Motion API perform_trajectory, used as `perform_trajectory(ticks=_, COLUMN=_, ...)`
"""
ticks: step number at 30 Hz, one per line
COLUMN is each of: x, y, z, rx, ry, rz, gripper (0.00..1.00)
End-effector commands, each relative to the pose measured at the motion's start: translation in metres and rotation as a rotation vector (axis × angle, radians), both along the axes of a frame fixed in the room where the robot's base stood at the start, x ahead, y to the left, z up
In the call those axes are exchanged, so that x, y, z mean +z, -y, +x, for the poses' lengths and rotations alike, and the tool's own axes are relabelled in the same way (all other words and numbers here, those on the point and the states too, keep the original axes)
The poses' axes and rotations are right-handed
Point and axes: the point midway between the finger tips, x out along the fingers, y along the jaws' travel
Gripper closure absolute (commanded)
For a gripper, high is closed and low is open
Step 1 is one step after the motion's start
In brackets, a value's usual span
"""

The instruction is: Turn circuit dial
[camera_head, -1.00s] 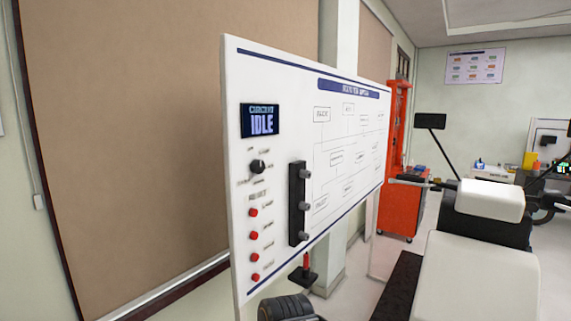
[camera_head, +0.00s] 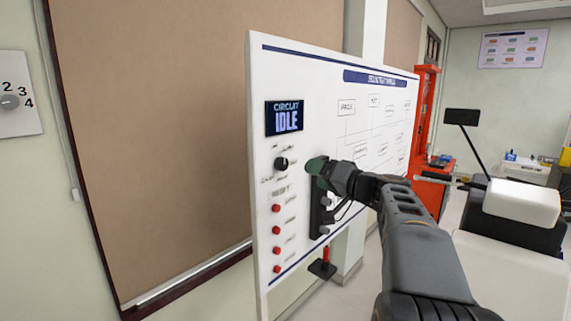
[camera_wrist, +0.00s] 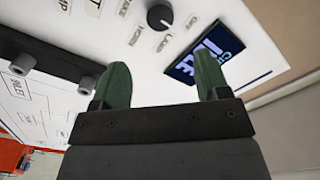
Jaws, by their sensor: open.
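The circuit dial is a black round knob (camera_head: 281,163) on the white panel, below a dark screen (camera_head: 284,118) that reads "CIRCUIT IDLE". In the wrist view the dial (camera_wrist: 160,17) shows at the top, just beyond and between the two green fingers, with printed labels around it. My gripper (camera_head: 316,170) is a little right of the dial in the head view. In the wrist view my gripper (camera_wrist: 160,82) is open with nothing between its fingers. The fingers appear apart from the dial; their exact distance from the panel is hard to tell.
Red buttons (camera_head: 276,236) run down the panel below the dial. A black strip with grey knobs (camera_head: 320,210) stands right of them, partly behind my gripper. A second dial plate with numbers (camera_head: 14,98) is on the left wall. A white padded seat (camera_head: 520,203) is at right.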

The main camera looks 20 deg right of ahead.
Motion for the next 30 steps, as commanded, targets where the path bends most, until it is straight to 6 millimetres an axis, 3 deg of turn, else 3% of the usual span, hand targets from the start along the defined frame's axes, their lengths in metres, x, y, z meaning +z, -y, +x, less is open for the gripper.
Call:
perform_trajectory(ticks=6, x=0.004, y=-0.02, z=0.041, rx=0.006, ry=-0.003, rz=0.002, gripper=0.31)
perform_trajectory(ticks=15, x=0.002, y=-0.04, z=0.083, rx=0.004, ry=-0.005, rz=0.001, gripper=0.31)
perform_trajectory(ticks=21, x=0.001, y=-0.046, z=0.097, rx=0.004, ry=-0.004, rz=0.0, gripper=0.31)
perform_trajectory(ticks=30, x=-0.001, y=-0.047, z=0.101, rx=0.002, ry=-0.004, rz=-0.001, gripper=0.31)
